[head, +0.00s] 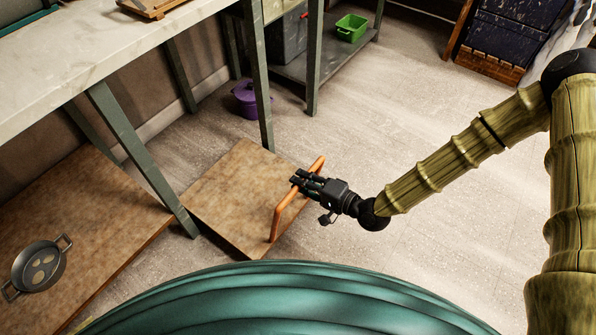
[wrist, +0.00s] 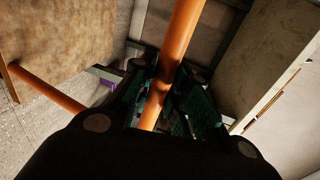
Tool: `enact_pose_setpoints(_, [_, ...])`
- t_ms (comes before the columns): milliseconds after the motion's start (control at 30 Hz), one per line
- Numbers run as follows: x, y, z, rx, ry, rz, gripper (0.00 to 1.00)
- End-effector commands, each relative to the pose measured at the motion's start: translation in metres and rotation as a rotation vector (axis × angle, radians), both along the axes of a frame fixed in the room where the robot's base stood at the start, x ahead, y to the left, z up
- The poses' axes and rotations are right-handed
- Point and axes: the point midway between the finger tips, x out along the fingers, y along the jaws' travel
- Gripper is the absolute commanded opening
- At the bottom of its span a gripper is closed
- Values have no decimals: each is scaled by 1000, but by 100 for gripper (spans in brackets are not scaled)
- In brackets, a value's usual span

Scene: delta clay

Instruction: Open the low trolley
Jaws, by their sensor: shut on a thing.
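The low trolley is a flat brown board (head: 232,190) close to the floor, partly beside and under the pale-topped bench. An orange bar handle (head: 278,218) rises at its right end. My gripper (head: 302,182) is shut on this handle near its upper part. In the wrist view the orange handle (wrist: 176,50) runs between the fingers (wrist: 158,108), and the brown board (wrist: 70,35) shows at upper left. The trolley's far left edge is partly hidden by a bench leg.
The pale-topped bench (head: 90,58) stands on green legs at left. A pan (head: 38,266) lies on another brown board at lower left. A purple pot (head: 246,99) sits on the floor behind, and a green bin (head: 351,27) on a low shelf. The floor to the right (head: 450,230) is clear.

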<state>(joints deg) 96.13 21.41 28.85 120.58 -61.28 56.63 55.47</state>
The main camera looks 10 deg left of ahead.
Motion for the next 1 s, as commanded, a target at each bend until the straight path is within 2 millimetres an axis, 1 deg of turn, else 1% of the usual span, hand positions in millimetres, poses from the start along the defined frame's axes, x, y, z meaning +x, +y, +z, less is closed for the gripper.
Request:
enact_pose_setpoints(100, [1,-5,0,0,-3,-4,0])
enact_pose_setpoints(467, [0,-6,0,0,-3,-5,0])
enact_pose_setpoints(500, [0,-6,0,0,-3,-5,24])
enact_pose_setpoints(600, [0,-6,0,0,-3,-3,39])
enact_pose_setpoints(867, [-2,-5,0,0,-1,0,39])
enact_pose_setpoints(1000, [-4,-9,1,-1,-1,-1,39])
